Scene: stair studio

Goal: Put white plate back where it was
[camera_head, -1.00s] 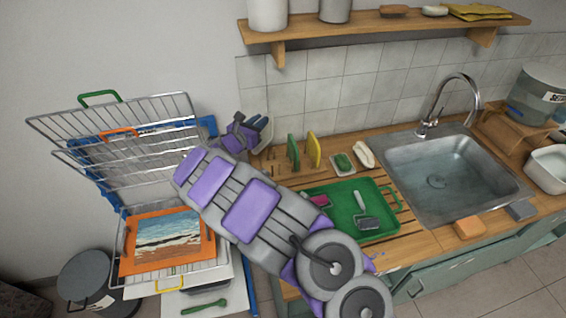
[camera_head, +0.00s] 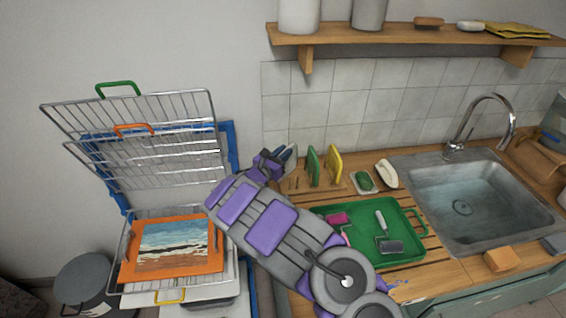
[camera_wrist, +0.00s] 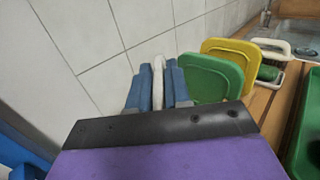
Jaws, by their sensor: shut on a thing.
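The white plate (camera_wrist: 158,78) shows as a thin upright edge between the two blue fingers of my gripper (camera_wrist: 158,88) in the wrist view. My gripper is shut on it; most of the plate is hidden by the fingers. In the head view my gripper (camera_head: 287,157) is at the left end of the wooden peg rack (camera_head: 295,183), close to the tiled wall. A green plate (camera_head: 313,166) and a yellow plate (camera_head: 334,165) stand upright in the rack, just right of my gripper. I cannot tell whether the white plate touches the pegs.
A green tray (camera_head: 412,219) with rollers lies on the counter right of my arm. The sink (camera_head: 470,205) is further right. A wire drying rack (camera_head: 150,150) with raised shelves stands left. A wooden shelf (camera_head: 400,37) hangs above.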

